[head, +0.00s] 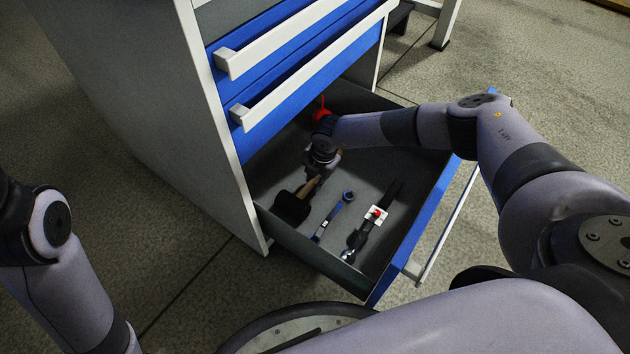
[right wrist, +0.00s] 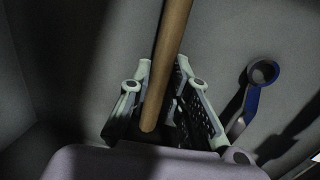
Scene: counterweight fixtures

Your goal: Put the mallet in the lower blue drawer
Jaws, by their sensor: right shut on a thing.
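The lower blue drawer (head: 403,262) is pulled open and its grey inside shows. The mallet (head: 291,207) has a black head and a wooden handle, and its head is low in the near left part of the drawer. My right gripper (head: 315,175) is inside the drawer, shut on the handle. In the right wrist view the wooden handle (right wrist: 170,60) runs between the fingers (right wrist: 160,100). Whether the mallet head touches the drawer floor I cannot tell. My left arm shows at the left edge of the head view, but its gripper is out of view.
A blue wrench (head: 333,217) lies in the drawer beside the mallet, also in the right wrist view (right wrist: 252,97). A dark tool with a white and red tag (head: 375,215) lies further right. A red thing (head: 321,112) is at the drawer's back. Closed blue drawers (head: 290,75) are above.

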